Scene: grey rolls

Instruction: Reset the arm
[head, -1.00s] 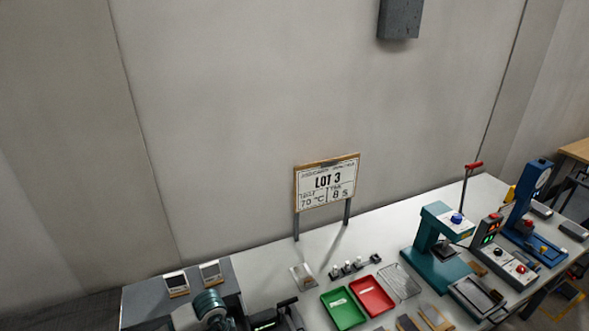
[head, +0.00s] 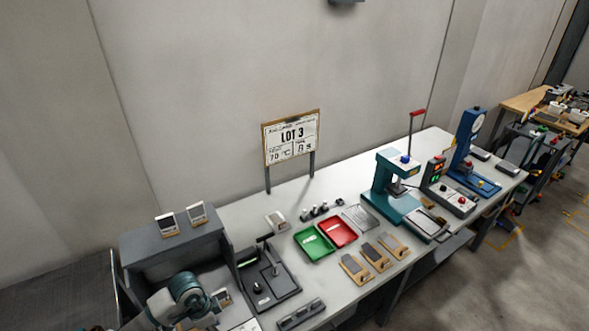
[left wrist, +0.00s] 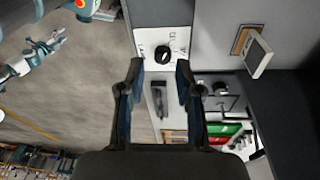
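My left arm (head: 185,292), with a teal and white joint, comes in low at the left of the head view, in front of the grey cabinet. Its gripper cannot be made out clearly there. In the left wrist view my left gripper (left wrist: 158,76) has its two dark fingers spread apart with nothing between them. A dark ring-shaped object (left wrist: 162,55) on a white panel shows beyond the fingertips. A white and teal arm (left wrist: 32,62), apparently my right one, reaches in at the left of that view. Its end is too small to tell open from shut.
The white bench (head: 345,275) carries a grey cabinet (head: 150,243), black fixture (head: 265,280), green tray (head: 314,244), red tray (head: 338,232), teal press (head: 390,185) and blue press (head: 468,160). Open floor (head: 480,285) lies right.

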